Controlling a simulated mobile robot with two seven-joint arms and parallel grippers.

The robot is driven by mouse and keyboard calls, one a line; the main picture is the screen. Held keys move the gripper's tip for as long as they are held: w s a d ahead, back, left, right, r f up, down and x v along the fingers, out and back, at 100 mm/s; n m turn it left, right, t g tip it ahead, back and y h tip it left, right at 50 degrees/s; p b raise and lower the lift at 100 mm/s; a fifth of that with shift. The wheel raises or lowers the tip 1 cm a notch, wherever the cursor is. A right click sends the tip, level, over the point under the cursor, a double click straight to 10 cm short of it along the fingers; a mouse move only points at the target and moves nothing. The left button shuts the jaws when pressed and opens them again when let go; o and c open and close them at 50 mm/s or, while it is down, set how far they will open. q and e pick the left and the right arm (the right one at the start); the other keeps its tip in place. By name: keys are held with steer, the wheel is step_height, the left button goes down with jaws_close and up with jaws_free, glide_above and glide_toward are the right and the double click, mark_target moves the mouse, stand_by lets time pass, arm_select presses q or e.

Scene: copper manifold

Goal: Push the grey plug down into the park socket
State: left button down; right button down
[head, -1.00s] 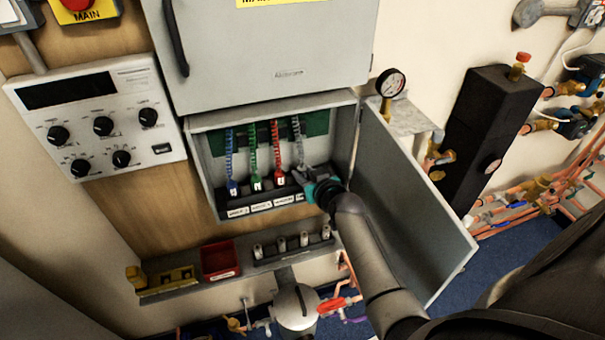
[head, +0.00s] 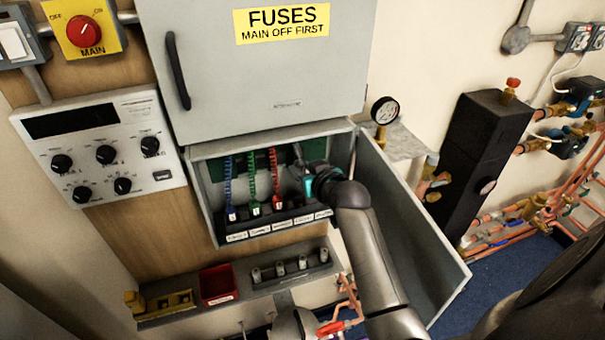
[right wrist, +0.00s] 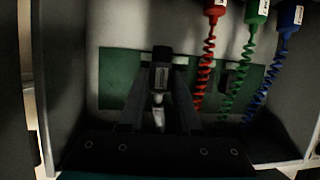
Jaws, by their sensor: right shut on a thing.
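The grey plug (right wrist: 160,76) is between the fingers of my right gripper (right wrist: 160,88) in the right wrist view, which shows the cabinet upside down. In the head view my right gripper (head: 303,174) is inside the open cabinet, above the right part of the dark socket strip (head: 292,216), and hides the plug. The gripper is shut on the plug, which looks clear of the strip. Labels run along the strip's front, too small to read, so I cannot tell which socket is the park socket.
Blue (head: 231,213), green (head: 255,208) and red (head: 278,203) plugs with coiled cables stand in the strip left of my gripper. The open cabinet door (head: 412,235) is close to my right arm. A shelf below holds a red bin (head: 217,284).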

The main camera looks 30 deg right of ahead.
stand_by(0.4)
steer(key=d+f+m+h, duration=0.1)
steer(key=s+d+f+m+h, duration=0.1)
steer(key=d+f, duration=0.1)
steer(key=d+f+m+h, duration=0.1)
steer(key=d, duration=0.1)
steer(key=shift+s+d+f+g+h, duration=0.15)
steer(key=shift+d+f+g+h, duration=0.05)
steer(key=shift+f+g+h, duration=0.15)
steer(key=shift+f+b, duration=1.5)
steer(key=shift+r, duration=0.1)
steer(key=shift+f+p, duration=0.2)
steer(key=shift+p, duration=0.2)
steer(key=shift+f+b, duration=0.7)
steer(key=shift+f, duration=0.35)
steer(key=c, duration=0.5)
jaws_free()
